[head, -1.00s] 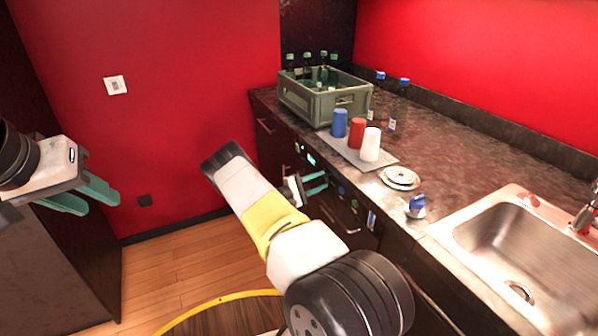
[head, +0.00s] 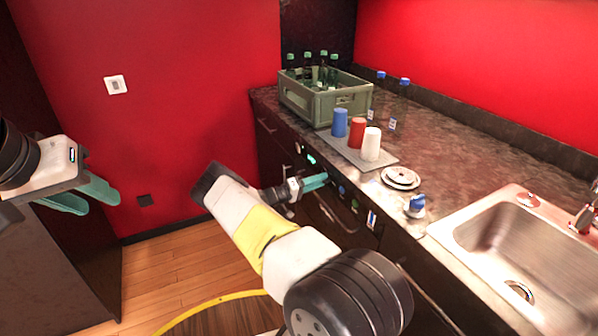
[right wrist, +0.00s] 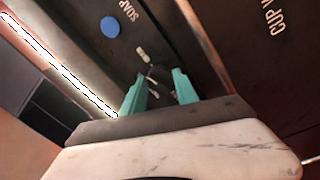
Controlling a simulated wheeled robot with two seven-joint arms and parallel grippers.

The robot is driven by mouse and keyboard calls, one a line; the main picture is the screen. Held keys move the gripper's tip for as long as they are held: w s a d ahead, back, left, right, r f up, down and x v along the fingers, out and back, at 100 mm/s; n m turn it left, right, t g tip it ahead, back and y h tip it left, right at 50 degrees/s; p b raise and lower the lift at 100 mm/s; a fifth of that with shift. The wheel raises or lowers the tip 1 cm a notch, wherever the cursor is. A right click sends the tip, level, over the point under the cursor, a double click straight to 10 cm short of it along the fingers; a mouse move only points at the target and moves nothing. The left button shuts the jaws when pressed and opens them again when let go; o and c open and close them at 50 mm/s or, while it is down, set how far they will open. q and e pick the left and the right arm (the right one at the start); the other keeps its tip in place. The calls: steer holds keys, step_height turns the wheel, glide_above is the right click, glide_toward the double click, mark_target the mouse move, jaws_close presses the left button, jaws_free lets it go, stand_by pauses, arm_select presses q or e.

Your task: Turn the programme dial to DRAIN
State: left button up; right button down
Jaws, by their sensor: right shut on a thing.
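The programme dial (right wrist: 157,74) is a small dark knob on the dark front panel, with pale marks around it; its lettering is too small to read. My right gripper (right wrist: 158,90) has its teal fingers on either side of the dial, shut on it. In the head view this gripper (head: 316,182) reaches the panel below the counter edge and hides the dial. Which mark the dial points to cannot be told. My left gripper (head: 92,196) is open and empty at the far left, away from the counter.
A blue round spot (right wrist: 110,27) beside the word SOAP is on the panel.

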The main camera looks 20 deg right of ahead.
steer(key=shift+f+m, duration=0.1)
steer(key=shift+m, duration=1.3)
steer(key=c, duration=0.9)
jaws_free()
steer(key=shift+a, duration=0.1)
steer(key=a, duration=0.7)
steer(key=shift+s+a+f, duration=0.15)
steer(key=shift+a+f, duration=0.1)
steer(key=shift+a, duration=0.05)
